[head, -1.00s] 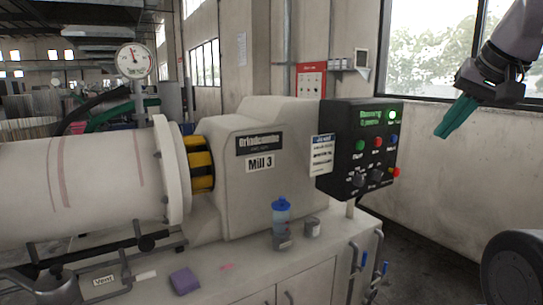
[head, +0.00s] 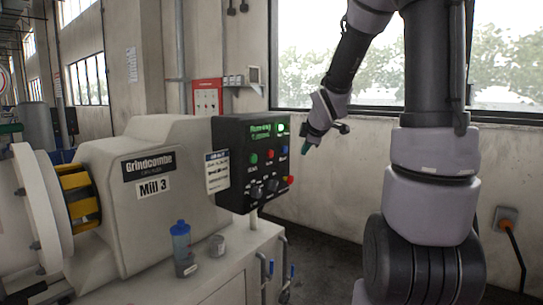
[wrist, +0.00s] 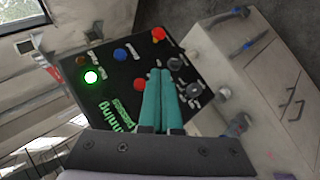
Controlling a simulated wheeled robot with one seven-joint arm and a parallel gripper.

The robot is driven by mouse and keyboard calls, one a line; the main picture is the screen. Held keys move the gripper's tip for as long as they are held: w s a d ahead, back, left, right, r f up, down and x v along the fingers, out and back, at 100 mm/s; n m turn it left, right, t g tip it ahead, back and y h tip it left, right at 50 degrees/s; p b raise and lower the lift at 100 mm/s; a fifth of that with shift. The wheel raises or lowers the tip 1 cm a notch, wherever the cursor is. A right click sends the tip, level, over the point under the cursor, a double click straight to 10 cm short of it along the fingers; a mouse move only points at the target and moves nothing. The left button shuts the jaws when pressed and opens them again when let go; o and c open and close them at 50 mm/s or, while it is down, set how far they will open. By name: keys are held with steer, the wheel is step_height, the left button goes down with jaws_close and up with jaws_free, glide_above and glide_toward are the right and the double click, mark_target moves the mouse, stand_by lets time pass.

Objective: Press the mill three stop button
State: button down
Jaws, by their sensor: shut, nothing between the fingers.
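The black control panel (head: 236,165) of the machine marked "Mill 3" (head: 154,187) carries a green button (head: 254,159), a red button (head: 270,154) and a blue button (head: 283,150) in a row. The labels under them are too small to read surely. A larger red knob (head: 290,180) sits lower at the right edge. My gripper (head: 306,146) is shut and empty, right of the panel. In the wrist view, its teal fingers (wrist: 160,72) point over the panel, with the red button (wrist: 139,84) just left of them. The green button is hidden there. Contact cannot be told.
The panel display (head: 260,131) reads "Running", with a lit green lamp (head: 281,128) beside it. Dark knobs (head: 257,192) sit below the buttons. A blue-capped bottle (head: 182,248) and a small grey pot (head: 217,246) stand on the mill's base.

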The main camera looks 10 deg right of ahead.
steer(key=w+f+n+t+y, duration=0.1)
steer(key=w+f+n, duration=0.3)
steer(key=w+n, duration=0.2)
steer(key=shift+w+d+f+t+y, duration=0.2)
steer(key=shift+w+f+t+y, duration=0.05)
steer(key=shift+f+t+y, duration=0.05)
glide_toward(273, 156)
steer(key=shift+s+d+f+x, duration=0.1)
steer(key=shift+d+f+x, duration=0.05)
steer(key=shift+x, duration=0.7)
steer(key=shift+s+d+f+x, duration=0.1)
steer(key=shift+d+f+x, duration=0.05)
steer(key=shift+x, duration=0.75)
steer(key=shift+d+f+x, duration=0.1)
steer(key=shift+x, duration=0.75)
steer(key=shift+w+a, duration=0.1)
steer(key=shift+w, duration=0.05)
steer(key=shift+w+a, duration=0.15)
steer(key=shift+w, duration=0.05)
steer(key=shift+w+a, duration=0.35)
stand_by(0.6)
steer(key=shift+s+d, duration=0.1)
stand_by(0.3)
steer(key=shift+s+d, duration=0.45)
steer(key=shift+s, duration=0.15)
